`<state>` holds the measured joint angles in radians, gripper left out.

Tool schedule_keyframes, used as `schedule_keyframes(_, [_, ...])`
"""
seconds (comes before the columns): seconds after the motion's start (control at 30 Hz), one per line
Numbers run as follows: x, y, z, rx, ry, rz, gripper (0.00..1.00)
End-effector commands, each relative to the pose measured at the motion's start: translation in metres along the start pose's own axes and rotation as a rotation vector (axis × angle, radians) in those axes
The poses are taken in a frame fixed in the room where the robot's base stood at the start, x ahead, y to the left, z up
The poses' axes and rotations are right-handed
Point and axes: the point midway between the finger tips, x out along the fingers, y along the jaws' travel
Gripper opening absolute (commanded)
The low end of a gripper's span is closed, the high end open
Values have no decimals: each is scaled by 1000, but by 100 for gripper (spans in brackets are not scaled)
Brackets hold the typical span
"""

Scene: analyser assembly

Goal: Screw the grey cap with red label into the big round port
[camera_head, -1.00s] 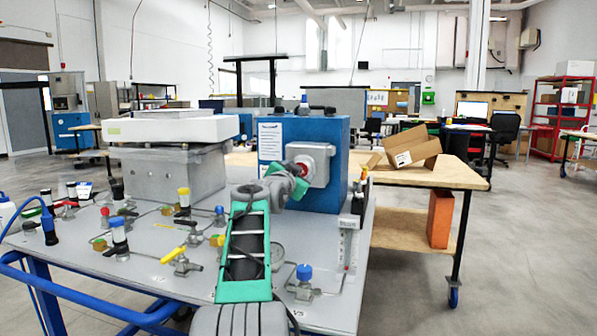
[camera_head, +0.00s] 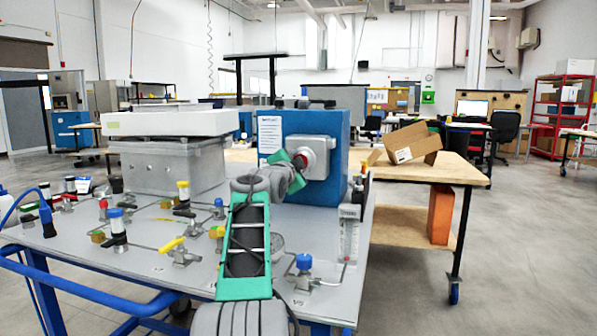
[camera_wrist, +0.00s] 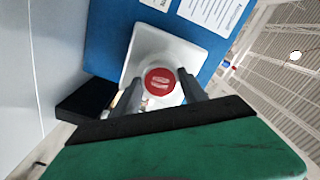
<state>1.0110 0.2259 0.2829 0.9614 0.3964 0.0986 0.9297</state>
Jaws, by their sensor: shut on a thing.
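The grey cap with a red label (camera_wrist: 158,82) is in the middle of the wrist view, at a light square plate (camera_wrist: 140,46) on the face of the blue box (camera_wrist: 115,35). My gripper (camera_wrist: 161,88) is shut on the cap, with one dark finger on either side. In the head view my gripper reaches the front of the blue box (camera_head: 332,130), and the cap's red label (camera_head: 301,161) shows only in part beside it. The big round port is hidden behind the cap and fingers. I cannot tell how deep the cap sits.
The grey bench top (camera_head: 150,262) carries several small valves, including a blue-capped one (camera_head: 304,263) right of my arm. A grey bin with a white lid (camera_head: 170,123) stands left of the blue box. An open cardboard box (camera_head: 408,143) lies on the wooden table behind.

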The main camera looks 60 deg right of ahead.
Motion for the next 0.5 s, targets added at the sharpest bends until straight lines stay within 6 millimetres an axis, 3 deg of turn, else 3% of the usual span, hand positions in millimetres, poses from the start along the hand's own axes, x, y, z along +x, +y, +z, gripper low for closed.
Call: schedule_keyframes(0.5, [0, 0, -1, 1132, 1, -16, 0])
